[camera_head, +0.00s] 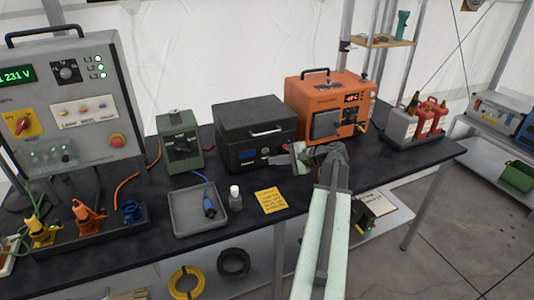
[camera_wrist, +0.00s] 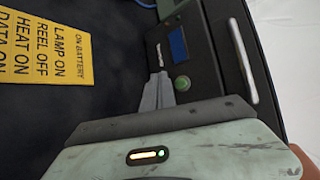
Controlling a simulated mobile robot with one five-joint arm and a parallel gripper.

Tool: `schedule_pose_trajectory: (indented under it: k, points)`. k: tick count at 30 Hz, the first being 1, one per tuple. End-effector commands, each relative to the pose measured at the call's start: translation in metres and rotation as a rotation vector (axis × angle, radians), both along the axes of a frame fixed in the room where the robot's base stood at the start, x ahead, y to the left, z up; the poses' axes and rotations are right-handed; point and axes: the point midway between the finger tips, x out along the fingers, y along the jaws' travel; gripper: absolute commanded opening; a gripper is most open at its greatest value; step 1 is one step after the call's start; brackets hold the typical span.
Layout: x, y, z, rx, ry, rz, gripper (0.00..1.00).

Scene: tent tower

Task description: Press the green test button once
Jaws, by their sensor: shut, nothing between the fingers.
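The green test button (camera_wrist: 182,84) is a small round button on the front panel of the black case (camera_head: 252,121). The panel (camera_wrist: 190,52) also carries a blue display (camera_wrist: 178,42) and a pale handle (camera_wrist: 243,60). In the wrist view my gripper's fingers (camera_wrist: 160,80) are shut and empty, with their tips just beside the button. I cannot tell whether they touch the panel. In the head view my gripper (camera_head: 277,160) reaches the case's lower right front and hides part of it.
A yellow note (camera_head: 271,201) lies on the dark bench in front of the case. An orange unit (camera_head: 312,92) stands close on the right, a green device (camera_head: 180,140) on the left.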

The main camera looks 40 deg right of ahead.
Motion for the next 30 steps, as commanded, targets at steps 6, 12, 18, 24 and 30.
schedule_pose_trajectory:
  k: [6,12,18,24,30]
  points:
    - [0.023,-0.010,0.000,0.001,0.000,0.000,0.00]
    - [0.024,-0.010,0.000,0.000,0.000,-0.001,0.00]
    - [0.024,-0.011,0.000,0.000,0.000,-0.001,0.00]
    - [0.024,-0.011,0.000,0.000,0.000,-0.001,0.00]
    - [0.024,-0.011,0.000,0.000,0.000,-0.001,0.00]
